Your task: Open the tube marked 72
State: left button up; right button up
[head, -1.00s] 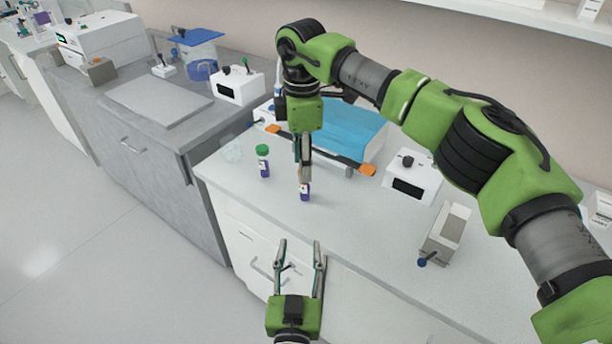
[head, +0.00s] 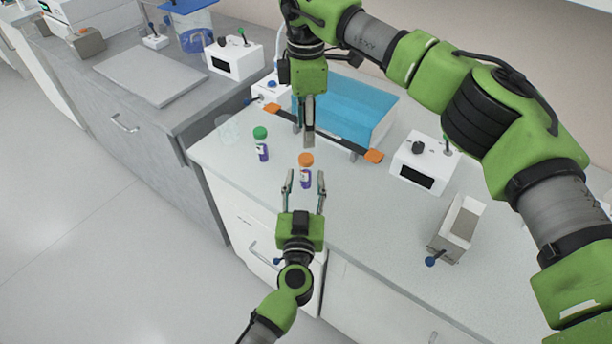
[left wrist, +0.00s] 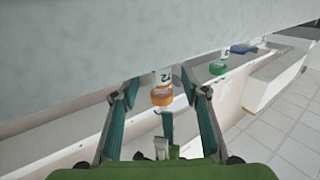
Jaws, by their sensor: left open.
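A small tube with an orange cap (head: 306,159) and a purple-and-white label stands upright on the white counter. In the left wrist view the orange-capped tube (left wrist: 162,95) shows the number 72. My left gripper (head: 305,176) is open, its fingertips pointing at this tube from the counter's front side, one to each side of it; contact cannot be told. The left fingers also show in the left wrist view (left wrist: 162,98). My right gripper (head: 308,143) hangs just above and behind the orange cap, apart from it; its fingers are seen edge-on, so their opening is unclear.
A green-capped tube (head: 261,143) stands to the left, also in the left wrist view (left wrist: 218,68). Behind is a blue-panelled tray (head: 350,107) with an orange-ended bar (head: 335,142). A white device (head: 424,162) and a grey holder (head: 457,228) stand right. The counter between them is clear.

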aim_at(306, 157)
pick_arm(q)
jog(key=w, duration=0.3)
jog(key=shift+d+r, duration=0.1)
pick_arm(e)
jog(key=shift+s+r, duration=0.1)
pick_arm(q)
jog(key=shift+w, duration=0.15)
grip_shut()
pick_arm(e)
jog(key=n, duration=0.4)
jog(key=shift+f, duration=0.25)
jog(key=shift+n, duration=0.3)
notch_tip(306, 157, down, 8)
jog(key=shift+r, duration=0.2)
jog(key=shift+c, duration=0.5)
